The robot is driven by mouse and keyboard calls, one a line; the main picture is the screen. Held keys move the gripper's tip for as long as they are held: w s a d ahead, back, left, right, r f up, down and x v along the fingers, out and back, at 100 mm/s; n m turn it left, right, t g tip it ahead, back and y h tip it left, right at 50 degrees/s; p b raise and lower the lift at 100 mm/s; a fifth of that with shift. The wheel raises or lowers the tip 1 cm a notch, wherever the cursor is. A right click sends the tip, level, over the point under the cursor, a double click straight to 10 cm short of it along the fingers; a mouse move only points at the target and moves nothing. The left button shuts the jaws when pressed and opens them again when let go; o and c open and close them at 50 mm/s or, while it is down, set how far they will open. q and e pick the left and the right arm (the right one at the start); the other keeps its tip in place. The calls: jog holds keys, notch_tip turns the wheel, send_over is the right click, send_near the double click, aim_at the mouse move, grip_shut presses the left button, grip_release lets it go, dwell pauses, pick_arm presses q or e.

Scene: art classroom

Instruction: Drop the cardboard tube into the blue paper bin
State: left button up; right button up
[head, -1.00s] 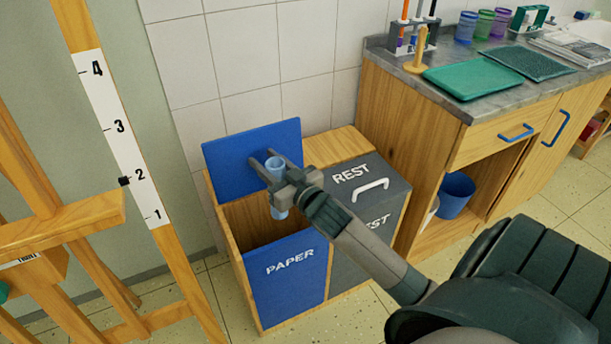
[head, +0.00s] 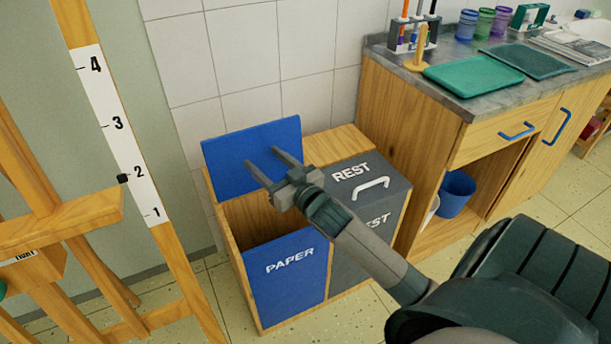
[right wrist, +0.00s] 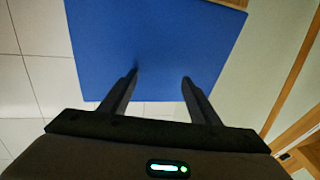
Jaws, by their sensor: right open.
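The blue paper bin (head: 290,285) stands against the tiled wall, its front lettered PAPER. Its blue lid (head: 235,163) is raised at the back, and the lid also fills much of the right wrist view (right wrist: 155,45). My right gripper (head: 263,161) is open and empty above the bin's opening, its fingers pointing toward the raised lid. It also shows open in the right wrist view (right wrist: 160,80). The cardboard tube is not visible in either view; the bottom of the bin is hidden by its front panel. My left gripper is not in view.
The grey REST bin (head: 377,160) is closed beside the paper bin. A wooden easel (head: 140,170) stands at the left. At the right is a wooden cabinet (head: 415,130) with green trays (head: 472,77) on top and a blue bucket (head: 457,193) inside.

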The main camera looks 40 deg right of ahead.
jog(key=shift+s, duration=0.1)
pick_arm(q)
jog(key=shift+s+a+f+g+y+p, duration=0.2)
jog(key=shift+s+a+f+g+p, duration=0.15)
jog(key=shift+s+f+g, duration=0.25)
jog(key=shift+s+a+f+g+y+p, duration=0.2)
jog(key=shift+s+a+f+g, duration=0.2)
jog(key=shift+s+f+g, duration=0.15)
pick_arm(e)
jog(key=s, duration=1.7)
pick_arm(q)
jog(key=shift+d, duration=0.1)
pick_arm(e)
jog(key=shift+s, duration=0.1)
